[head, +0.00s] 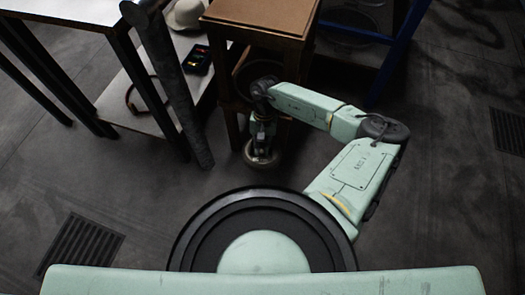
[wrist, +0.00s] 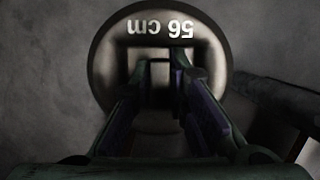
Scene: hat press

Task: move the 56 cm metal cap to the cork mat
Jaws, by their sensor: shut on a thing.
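The 56 cm metal cap (wrist: 112,58) is a round, pale grey piece with "56 cm" printed on it, upside down in the wrist view. My gripper (wrist: 160,80) is shut on its middle part, and the fingers hide some of it. In the head view the cap (head: 262,161) hangs below my gripper (head: 262,143), in front of the wooden stand and apart from its top. A flat brown surface (head: 262,14) on top of the stand may be the cork mat; I cannot tell for sure.
A wooden stand (head: 232,127) with a lower compartment is just behind my gripper. A dark post (head: 176,85) and a white-topped table (head: 75,10) with a lower shelf (head: 128,100) are to the left. A blue frame (head: 398,50) stands right. Floor at right is clear.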

